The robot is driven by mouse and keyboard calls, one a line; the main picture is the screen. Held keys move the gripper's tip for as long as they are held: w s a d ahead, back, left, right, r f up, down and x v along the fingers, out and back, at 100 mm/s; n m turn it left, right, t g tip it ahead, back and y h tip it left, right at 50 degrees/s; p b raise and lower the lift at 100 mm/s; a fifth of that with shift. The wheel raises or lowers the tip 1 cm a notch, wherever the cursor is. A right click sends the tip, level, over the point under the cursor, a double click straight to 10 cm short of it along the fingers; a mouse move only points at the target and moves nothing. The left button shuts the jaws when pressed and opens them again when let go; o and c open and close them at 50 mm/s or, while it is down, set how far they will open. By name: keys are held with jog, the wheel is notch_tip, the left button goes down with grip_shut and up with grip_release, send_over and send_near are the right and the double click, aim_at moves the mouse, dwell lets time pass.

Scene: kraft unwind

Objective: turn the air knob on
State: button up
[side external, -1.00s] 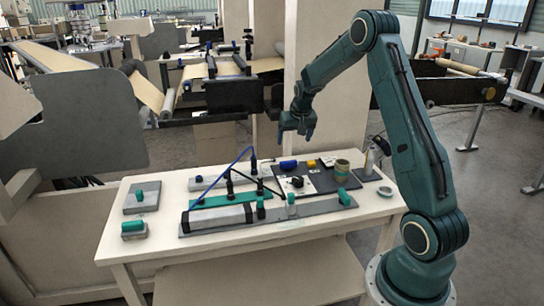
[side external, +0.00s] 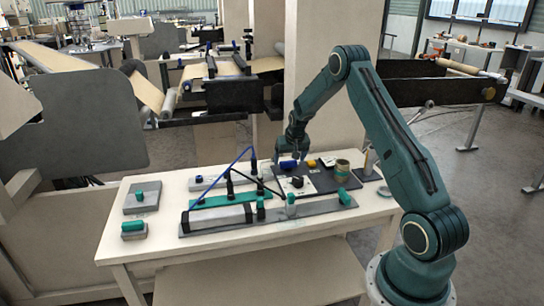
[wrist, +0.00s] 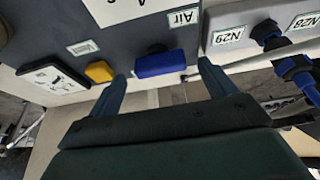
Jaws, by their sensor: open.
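The air knob is a blue bar-shaped handle (wrist: 165,64) on a dark grey panel (wrist: 60,25), beside a label reading "Air" in the wrist view. It also shows in the side view as a small blue shape (side external: 287,165) at the panel's back left. My gripper (wrist: 161,74) is open and empty. In the wrist view its two blue fingers lie on either side of the knob, with gaps at both ends. In the side view my gripper (side external: 294,152) is right over the knob, pointing down. Whether the fingers touch the panel cannot be told.
A yellow knob (wrist: 99,71) sits close beside one finger. Beside the other is a grey block (wrist: 225,25) labelled N29 and N28 with blue hose fittings (wrist: 284,66). A cardboard-coloured roll (side external: 341,168) stands on the panel. Blue and black hoses arch over the table's middle.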

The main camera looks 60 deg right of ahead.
jog(key=shift+x, duration=1)
jog(key=c, duration=1)
